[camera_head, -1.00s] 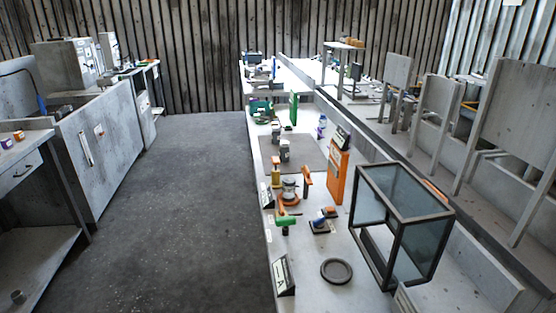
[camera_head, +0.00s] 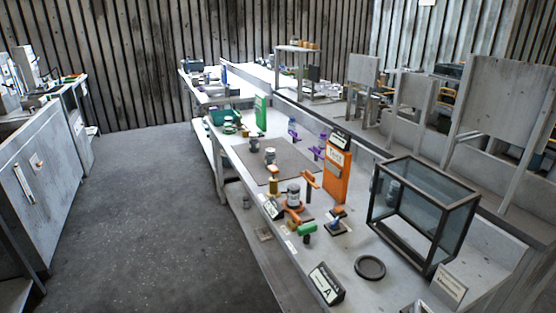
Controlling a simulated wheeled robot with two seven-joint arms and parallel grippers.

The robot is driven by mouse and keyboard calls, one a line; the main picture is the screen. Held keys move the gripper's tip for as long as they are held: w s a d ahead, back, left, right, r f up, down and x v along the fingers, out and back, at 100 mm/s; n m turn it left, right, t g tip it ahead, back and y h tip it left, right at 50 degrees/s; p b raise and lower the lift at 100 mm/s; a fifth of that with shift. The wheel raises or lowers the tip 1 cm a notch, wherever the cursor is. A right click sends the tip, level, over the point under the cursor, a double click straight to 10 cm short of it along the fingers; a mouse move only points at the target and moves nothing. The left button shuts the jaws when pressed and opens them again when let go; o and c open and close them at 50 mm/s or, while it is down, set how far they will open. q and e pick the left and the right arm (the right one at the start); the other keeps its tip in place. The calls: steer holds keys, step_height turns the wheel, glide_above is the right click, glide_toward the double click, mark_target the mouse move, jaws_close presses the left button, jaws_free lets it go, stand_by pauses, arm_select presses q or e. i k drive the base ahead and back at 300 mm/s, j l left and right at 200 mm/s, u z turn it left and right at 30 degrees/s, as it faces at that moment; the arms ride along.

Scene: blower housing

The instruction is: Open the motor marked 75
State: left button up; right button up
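A grey motor-like cylinder (camera_head: 293,194) stands upright in an orange clamp or holder (camera_head: 295,213) on the long workbench. Two smaller grey cylinders (camera_head: 269,156) stand farther back on a dark mat (camera_head: 286,168). Another grey object (camera_head: 392,192) shows dimly through the glass of a black-framed case (camera_head: 428,205). No number 75 is readable on any of them. Neither of my grippers is in view.
An orange panel (camera_head: 338,178), a green-handled tool (camera_head: 307,229), a black ring (camera_head: 370,267) and a sign marked A (camera_head: 326,283) share the bench. A cabinet (camera_head: 35,185) stands at left. The dark floor (camera_head: 150,220) between is clear.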

mark_target(269, 160)
steer(key=i+j+z, duration=0.3)
steer(key=j, duration=0.35)
steer(key=i+j+z, duration=0.15)
steer(key=i+j, duration=0.15)
steer(key=i+j+z, duration=0.15)
steer(key=j, duration=0.25)
